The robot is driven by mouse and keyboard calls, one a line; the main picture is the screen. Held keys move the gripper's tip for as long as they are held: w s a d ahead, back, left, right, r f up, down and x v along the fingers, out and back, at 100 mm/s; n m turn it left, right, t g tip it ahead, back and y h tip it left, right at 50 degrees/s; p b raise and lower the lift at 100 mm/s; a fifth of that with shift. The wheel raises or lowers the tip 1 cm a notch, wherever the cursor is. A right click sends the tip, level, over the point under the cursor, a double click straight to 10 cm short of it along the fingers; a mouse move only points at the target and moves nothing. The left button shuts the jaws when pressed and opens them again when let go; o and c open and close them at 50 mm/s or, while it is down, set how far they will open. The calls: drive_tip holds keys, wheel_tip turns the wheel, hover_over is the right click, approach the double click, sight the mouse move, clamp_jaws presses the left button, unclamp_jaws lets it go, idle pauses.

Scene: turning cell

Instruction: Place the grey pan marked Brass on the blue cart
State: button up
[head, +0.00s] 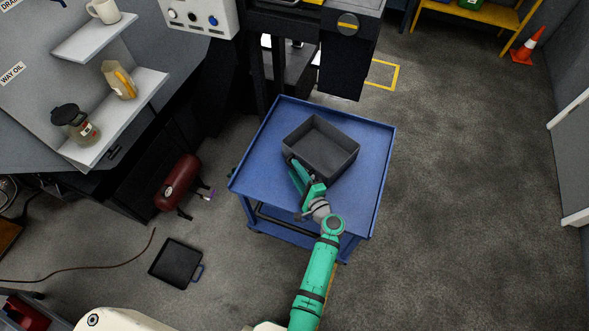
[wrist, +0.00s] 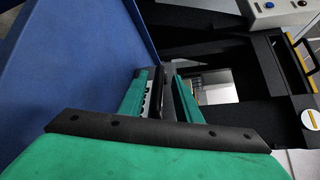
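The grey pan (head: 341,160) is an open rectangular tray on top of the blue cart (head: 375,187), turned at an angle to the cart's edges. I cannot read its Brass marking in the head view. My green gripper (head: 296,168) is at the pan's near left corner; whether it touches the wall is unclear. In the wrist view the two fingers of my gripper (wrist: 163,92) stand apart, with a gap between them. The blue cart surface (wrist: 65,65) fills the left.
A black machine stands directly behind the cart. A red cylinder tank (head: 177,182) and a black tray (head: 177,262) are on the floor to the left. Floor right of the cart is clear.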

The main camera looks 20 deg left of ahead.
drive_tip(key=v, duration=1)
drive_tip(key=shift+s+d, duration=0.2)
drive_tip(key=shift+d, duration=0.25)
